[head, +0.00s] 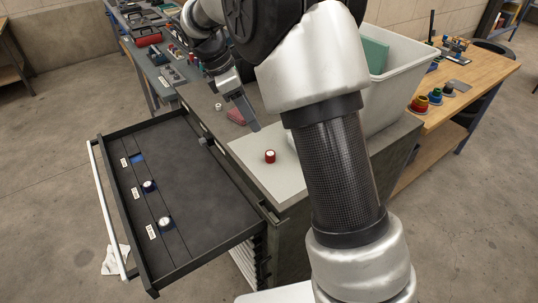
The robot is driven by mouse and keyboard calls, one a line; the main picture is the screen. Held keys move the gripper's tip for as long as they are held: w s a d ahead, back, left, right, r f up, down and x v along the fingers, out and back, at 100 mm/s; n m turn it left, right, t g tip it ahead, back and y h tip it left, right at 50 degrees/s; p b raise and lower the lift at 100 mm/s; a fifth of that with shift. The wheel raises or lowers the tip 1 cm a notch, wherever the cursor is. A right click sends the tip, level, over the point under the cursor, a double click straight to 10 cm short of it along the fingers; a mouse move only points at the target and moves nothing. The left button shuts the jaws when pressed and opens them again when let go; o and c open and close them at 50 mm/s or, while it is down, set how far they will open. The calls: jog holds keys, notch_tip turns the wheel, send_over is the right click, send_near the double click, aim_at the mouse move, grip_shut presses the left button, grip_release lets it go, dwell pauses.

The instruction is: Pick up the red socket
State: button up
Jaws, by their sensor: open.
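The red socket (270,156) stands upright on a pale mat (282,184) on top of the cabinet. It is a short red cylinder with a light top. My gripper (254,127) is above and slightly left of the socket, apart from it, with nothing seen between its fingers. The gripper is open, though the gap between the fingers is hard to see from this side. My arm covers the right part of the mat.
An open drawer (200,215) juts out left, with sockets (149,186) in labelled slots. A grey bin (405,85) stands behind my arm. A dark red object (238,116) lies behind the gripper. A wooden bench (480,75) is at right. Mat space left of the socket is clear.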

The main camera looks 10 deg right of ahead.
send_over(271, 153)
jog(key=a, duration=0.2)
jog(key=f, duration=0.5)
jog(key=w+f, duration=0.1)
jog(key=f, duration=0.1)
jog(key=shift+a+f, duration=0.15)
jog(key=shift+f, duration=0.15)
jog(key=f, duration=0.2)
jog(key=s+d+f, duration=0.1)
jog(key=f, duration=0.1)
jog(key=shift+w+d+f, duration=0.1)
jog(key=shift+d+f, duration=0.15)
jog(key=shift+f, duration=0.25)
jog(key=c, duration=1.1)
